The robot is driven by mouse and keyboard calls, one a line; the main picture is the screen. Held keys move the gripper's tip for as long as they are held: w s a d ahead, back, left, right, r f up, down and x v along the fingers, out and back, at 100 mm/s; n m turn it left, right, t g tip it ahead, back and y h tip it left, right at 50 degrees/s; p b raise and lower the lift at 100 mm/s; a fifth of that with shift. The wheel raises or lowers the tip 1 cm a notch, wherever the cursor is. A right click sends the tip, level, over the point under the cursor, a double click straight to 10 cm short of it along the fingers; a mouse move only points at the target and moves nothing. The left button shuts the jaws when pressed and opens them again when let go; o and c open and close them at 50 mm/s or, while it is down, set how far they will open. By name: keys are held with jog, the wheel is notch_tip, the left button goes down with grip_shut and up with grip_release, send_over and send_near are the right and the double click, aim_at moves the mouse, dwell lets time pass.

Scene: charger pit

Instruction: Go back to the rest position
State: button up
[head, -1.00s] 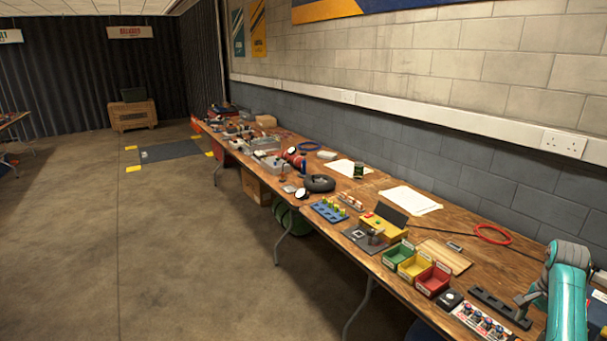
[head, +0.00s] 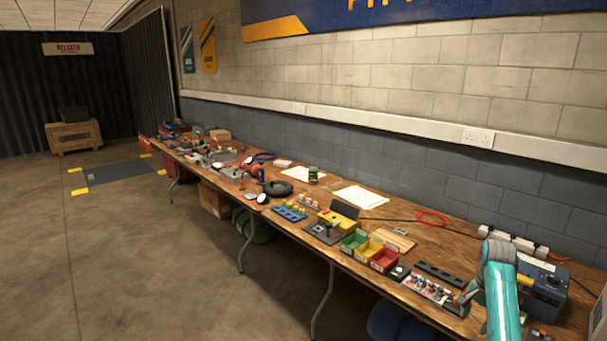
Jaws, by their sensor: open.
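My teal arm is at the lower right of the head view, over the near end of the long wooden table (head: 400,214). My gripper (head: 459,302) is the small dark end at the left of the arm, low beside a board with several knobs (head: 425,288). It looks open, with nothing seen between its fingers. The fingertips are small, and I cannot tell whether they touch the board.
Green (head: 354,242), yellow (head: 369,249) and red (head: 384,260) bins stand left of the gripper. A dark slotted rail (head: 440,273) lies just behind it. A blue box (head: 541,290) stands right of the arm. The floor (head: 150,250) left of the table is clear.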

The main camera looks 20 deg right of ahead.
jog(key=s+a+f+n+t+h, duration=0.1)
jog(key=a+f+n+t+h, duration=0.2)
jog(key=a+f, duration=1.5)
jog(key=s+a+f+n+t, duration=0.2)
jog(key=s+a+f+n, duration=0.15)
jog(key=s+a, duration=0.35)
jog(key=s+a+f+n+t, duration=0.15)
jog(key=s+a+f, duration=0.25)
jog(key=a, duration=0.4)
jog(key=s+a+r+n+t+y, duration=0.1)
jog(key=s+a+r+n+t, duration=0.1)
jog(key=s+a+r, duration=0.35)
jog(key=s+a+r+n+t, duration=0.25)
jog(key=s+a, duration=0.35)
jog(key=s, duration=0.4)
jog(key=s+a+r+n+t+y, duration=0.1)
jog(key=s+a+r+n+t, duration=0.1)
jog(key=s+r, duration=0.4)
jog(key=s+a+r+n+t+y, duration=0.1)
jog(key=s+r, duration=0.5)
jog(key=r, duration=0.9)
jog(key=shift+s+a+n+t, duration=0.35)
jog(key=shift+a+n, duration=0.5)
jog(key=shift+a, duration=0.3)
